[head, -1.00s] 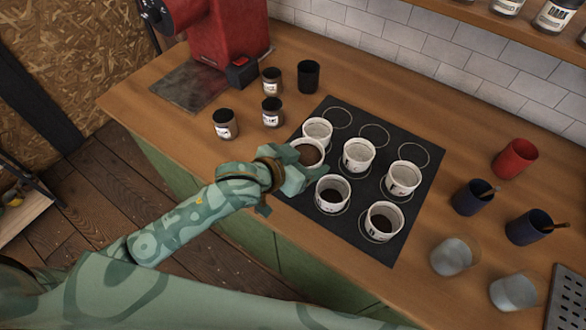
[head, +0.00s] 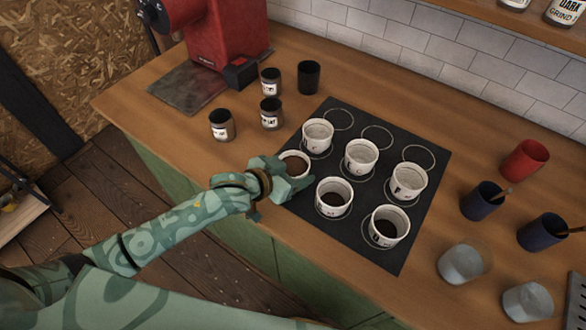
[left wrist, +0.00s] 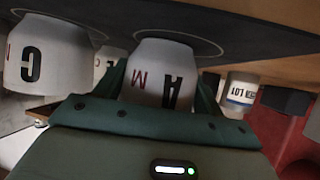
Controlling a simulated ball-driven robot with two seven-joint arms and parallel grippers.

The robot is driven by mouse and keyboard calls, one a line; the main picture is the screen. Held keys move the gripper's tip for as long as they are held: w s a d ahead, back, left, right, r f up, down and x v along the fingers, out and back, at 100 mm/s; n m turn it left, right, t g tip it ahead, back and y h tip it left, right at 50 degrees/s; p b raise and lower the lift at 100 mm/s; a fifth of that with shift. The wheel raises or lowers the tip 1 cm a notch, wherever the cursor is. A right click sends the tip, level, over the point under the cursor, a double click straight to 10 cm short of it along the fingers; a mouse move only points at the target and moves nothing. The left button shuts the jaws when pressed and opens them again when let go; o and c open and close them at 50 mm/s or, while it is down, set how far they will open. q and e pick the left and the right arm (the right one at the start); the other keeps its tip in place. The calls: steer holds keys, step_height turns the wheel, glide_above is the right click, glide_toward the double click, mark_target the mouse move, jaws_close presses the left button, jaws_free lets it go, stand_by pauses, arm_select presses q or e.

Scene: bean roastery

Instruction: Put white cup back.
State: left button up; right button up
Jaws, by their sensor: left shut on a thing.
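My left gripper (head: 288,180) is shut on a white cup (head: 294,163) with dark brown contents at the left front edge of the black mat (head: 357,243). In the left wrist view this cup (left wrist: 160,75) stands between the fingers, lettered "A" and "M", its base close to a ring on the mat. I cannot tell whether it touches the mat. Other white cups stand on the mat: back left (head: 318,135), middle (head: 361,156), right (head: 409,182), front middle (head: 333,197) and front right (head: 387,226). My right gripper is not in view.
The back row of rings on the mat is empty. Small jars (head: 222,125) and a black cup (head: 308,77) stand left of the mat near a red grinder (head: 220,40).

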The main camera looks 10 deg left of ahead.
arm_select(q)
steer(key=o, duration=1.3)
steer(key=shift+o, duration=0.2)
steer(key=shift+s+a+r, duration=0.1)
steer(key=shift+s+r, duration=0.05)
steer(key=shift+r, duration=0.05)
steer(key=p+v, duration=0.3)
steer(key=v, duration=0.7)
steer(key=shift+s+a, duration=0.15)
steer(key=shift+s+a+r, duration=0.25)
steer(key=shift+s+r, duration=0.05)
steer(key=shift+s, duration=0.15)
